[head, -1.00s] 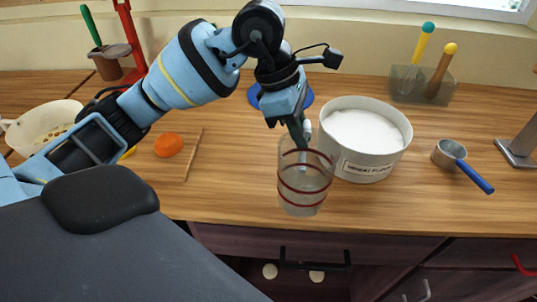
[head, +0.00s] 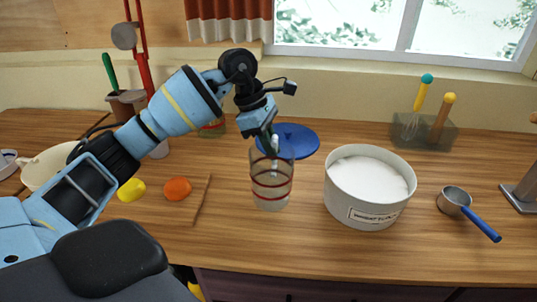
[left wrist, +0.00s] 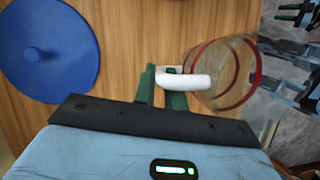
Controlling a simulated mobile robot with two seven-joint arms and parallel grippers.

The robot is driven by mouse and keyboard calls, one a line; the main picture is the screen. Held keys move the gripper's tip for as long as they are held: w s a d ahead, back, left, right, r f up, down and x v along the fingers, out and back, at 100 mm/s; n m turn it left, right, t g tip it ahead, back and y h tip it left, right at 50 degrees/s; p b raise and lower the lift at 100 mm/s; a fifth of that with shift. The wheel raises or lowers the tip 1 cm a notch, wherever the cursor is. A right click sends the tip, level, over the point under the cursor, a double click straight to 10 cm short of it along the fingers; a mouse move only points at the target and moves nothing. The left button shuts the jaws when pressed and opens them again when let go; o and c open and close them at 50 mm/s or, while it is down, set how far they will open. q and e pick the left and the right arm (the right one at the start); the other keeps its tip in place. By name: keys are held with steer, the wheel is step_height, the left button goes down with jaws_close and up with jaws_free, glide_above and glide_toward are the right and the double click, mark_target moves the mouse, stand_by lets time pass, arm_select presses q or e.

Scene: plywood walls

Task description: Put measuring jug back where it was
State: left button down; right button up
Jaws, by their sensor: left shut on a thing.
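The measuring jug (head: 271,188) is a clear cup with dark red bands. In the head view it is upright over the counter, left of the flour tub; whether its base touches the wood I cannot tell. My left gripper (head: 272,146) is shut on the jug's pale handle, at the jug's far side. In the left wrist view the green fingers (left wrist: 164,88) close on the white handle, and the jug (left wrist: 225,75) extends to the right.
A white flour tub (head: 369,190) stands to the right. A blue lid (head: 296,140) lies behind the jug. A blue-handled scoop (head: 466,208) is farther right. An orange lump (head: 178,188) and a yellow one (head: 131,190) lie left. Bare counter is in front of the jug.

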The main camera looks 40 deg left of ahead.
mark_target(269, 156)
arm_select(q)
steer(key=shift+w+a, duration=0.1)
steer(key=shift+a, duration=0.15)
steer(key=shift+w+a+f, duration=0.1)
steer(key=shift+a+f, duration=0.05)
steer(key=shift+f, duration=0.75)
steer(key=shift+w+a+f, duration=0.1)
steer(key=shift+f, duration=0.8)
steer(key=shift+s, duration=0.1)
steer(key=c, duration=1.5)
jaws_free()
steer(key=shift+f, duration=0.15)
steer(key=shift+o, duration=0.2)
steer(key=v, duration=1.2)
